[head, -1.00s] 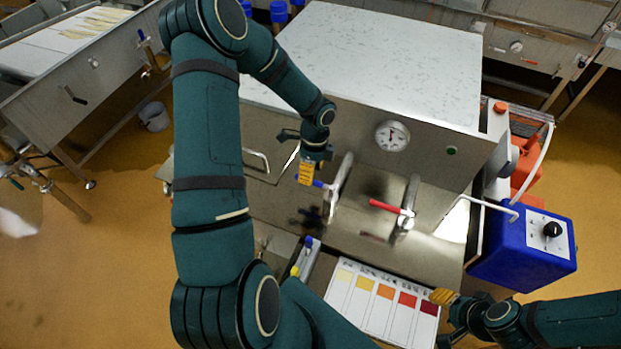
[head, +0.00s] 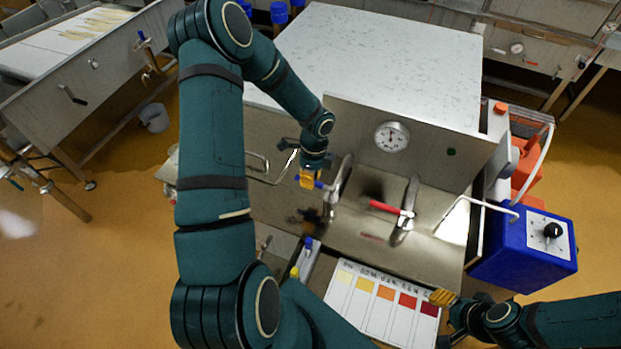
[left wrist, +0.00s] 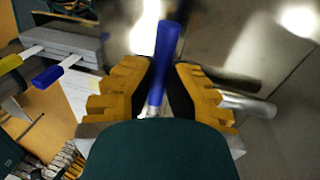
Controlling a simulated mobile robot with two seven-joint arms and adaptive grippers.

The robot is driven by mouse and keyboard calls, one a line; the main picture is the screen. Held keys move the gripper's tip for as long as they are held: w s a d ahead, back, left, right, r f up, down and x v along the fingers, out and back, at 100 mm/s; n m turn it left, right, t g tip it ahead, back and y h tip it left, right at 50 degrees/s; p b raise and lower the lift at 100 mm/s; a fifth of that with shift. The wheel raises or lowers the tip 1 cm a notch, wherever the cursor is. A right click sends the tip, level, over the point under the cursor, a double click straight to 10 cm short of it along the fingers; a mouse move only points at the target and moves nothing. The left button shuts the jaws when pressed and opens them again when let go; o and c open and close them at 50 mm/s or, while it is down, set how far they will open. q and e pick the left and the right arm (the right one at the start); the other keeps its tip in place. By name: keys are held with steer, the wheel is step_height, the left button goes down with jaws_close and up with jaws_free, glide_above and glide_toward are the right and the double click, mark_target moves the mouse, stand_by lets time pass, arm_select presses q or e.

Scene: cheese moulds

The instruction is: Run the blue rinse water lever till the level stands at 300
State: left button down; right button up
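The blue lever (head: 319,185) sits at the left of two chrome taps on the steel panel. My left gripper (head: 306,180) is at its free end. In the left wrist view, the blue lever (left wrist: 168,50) runs between the two yellow fingers (left wrist: 164,72), whose dark pads lie close along both sides. Whether the pads press on it is unclear. My right gripper (head: 443,297) is at the lower right by the colour card, apart from both taps; its opening is too small to make out. I see no water level scale or 300 mark.
A red lever (head: 385,206) is on the tap to the right. A round dial (head: 392,136) is on the panel above. A colour card (head: 383,309) lies in front, with a blue pump box (head: 525,248) at the right. A grey holder (left wrist: 62,40) shows at the wrist view's left.

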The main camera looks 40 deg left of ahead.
arm_select(q)
steer(key=shift+s+d+f, duration=0.1)
steer(key=shift+s+f, duration=0.05)
steer(key=shift+s, duration=0.05)
arm_select(e)
steer(key=shift+f, duration=0.1)
arm_select(q)
steer(key=shift+s+d+n+t+h+b, duration=0.2)
steer(key=shift+s+d+n+b, duration=0.35)
steer(key=shift+n, duration=0.9)
steer(key=shift+s+d+n+t+h+b, duration=0.1)
steer(key=shift+s+d+n+h+b, duration=0.45)
steer(key=shift+n, duration=0.85)
steer(key=shift+s+d+n+t+y+b, duration=0.1)
steer(key=shift+s+d+n+b, duration=0.2)
steer(key=shift+s+n, duration=0.85)
arm_select(e)
steer(key=shift+a+f, duration=0.1)
steer(key=shift+f, duration=1.4)
arm_select(q)
steer(key=shift+w+d+n, duration=0.1)
steer(key=shift+w+n, duration=0.25)
steer(key=shift+n, duration=0.15)
steer(key=c, duration=0.9)
jaws_free()
arm_select(e)
steer(key=shift+w, duration=0.1)
arm_select(q)
steer(key=shift+w, duration=0.1)
